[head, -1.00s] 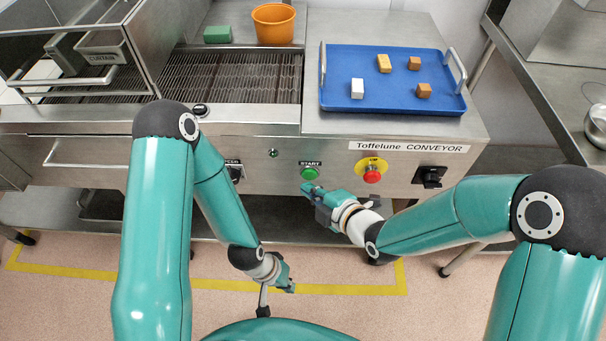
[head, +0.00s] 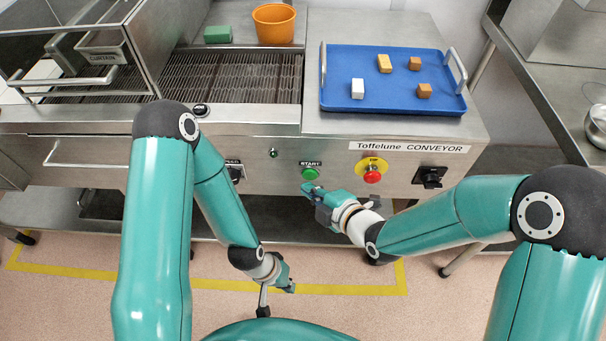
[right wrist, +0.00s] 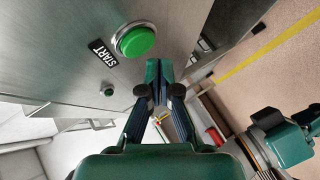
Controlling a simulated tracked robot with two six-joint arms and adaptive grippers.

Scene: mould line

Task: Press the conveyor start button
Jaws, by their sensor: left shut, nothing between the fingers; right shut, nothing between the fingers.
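The green start button (head: 310,174) sits on the conveyor's front panel under a START label (head: 310,163). It also shows large in the right wrist view (right wrist: 136,41), above and a little left of my fingertips. My right gripper (head: 308,188) is shut and empty, its tips just below the button in the head view. In the right wrist view its closed fingers (right wrist: 159,72) appear apart from the button, though the exact gap is hard to judge. My left gripper (head: 290,287) is shut and empty, low over the floor in front of the machine.
A red stop button (head: 372,176) on a yellow plate is right of the start button, with a black switch (head: 430,177) beyond. A blue tray (head: 390,103) with several small blocks stands on top. An orange tub (head: 273,24) and green block (head: 217,34) are at the back.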

